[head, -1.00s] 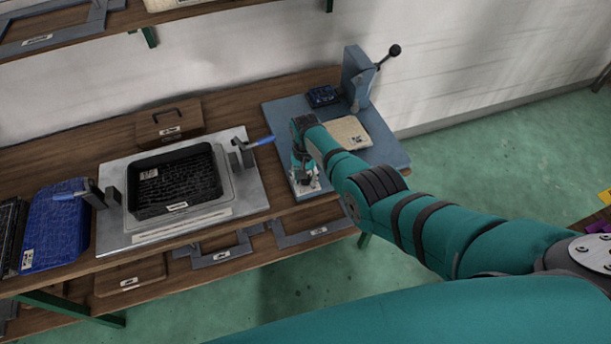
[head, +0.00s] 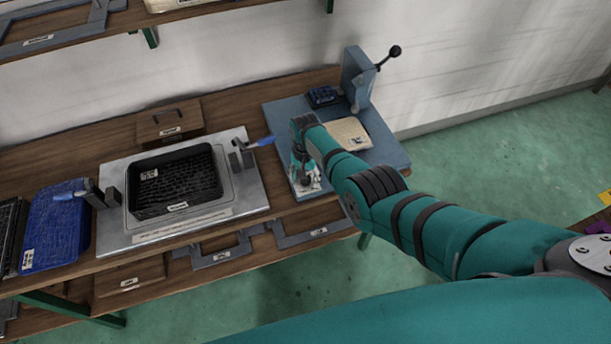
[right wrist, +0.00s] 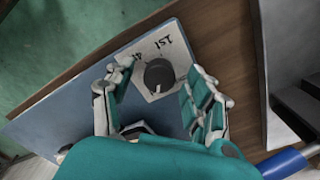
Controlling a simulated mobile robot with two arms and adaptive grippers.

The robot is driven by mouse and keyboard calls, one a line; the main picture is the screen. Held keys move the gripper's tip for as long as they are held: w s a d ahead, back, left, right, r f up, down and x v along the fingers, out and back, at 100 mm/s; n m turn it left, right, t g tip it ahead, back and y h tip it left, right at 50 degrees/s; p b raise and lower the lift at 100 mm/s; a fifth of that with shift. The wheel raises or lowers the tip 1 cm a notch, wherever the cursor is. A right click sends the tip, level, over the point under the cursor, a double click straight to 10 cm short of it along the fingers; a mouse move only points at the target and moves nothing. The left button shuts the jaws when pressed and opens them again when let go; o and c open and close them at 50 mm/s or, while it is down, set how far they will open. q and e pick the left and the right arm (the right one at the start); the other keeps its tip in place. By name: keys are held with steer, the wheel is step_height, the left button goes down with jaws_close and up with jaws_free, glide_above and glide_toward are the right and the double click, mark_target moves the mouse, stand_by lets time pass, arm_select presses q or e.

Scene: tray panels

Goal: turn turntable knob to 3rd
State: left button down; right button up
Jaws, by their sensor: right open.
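The turntable knob (right wrist: 158,75) is a dark round dial on a pale label plate (right wrist: 150,53), in the right wrist view. "1st" and part of another mark starting with "4" can be read beside it. Which mark the knob points to cannot be told. My right gripper (right wrist: 158,86) is open, with one finger on each side of the knob; contact is not clear. In the head view my right gripper (head: 306,178) is over the front left corner of the blue-grey base plate (head: 385,155) and hides the knob. My left gripper is not in view.
A press with a black-knobbed lever (head: 362,75) stands at the back of the plate, near a dark blue tray (head: 322,97) and a beige panel (head: 350,133). Left is a metal fixture (head: 250,200) holding a black tray (head: 150,212), with a blue-handled clamp (head: 262,142).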

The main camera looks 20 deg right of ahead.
step_height(320, 180, up, 12)
stand_by(0.6)
stand_by(0.4)
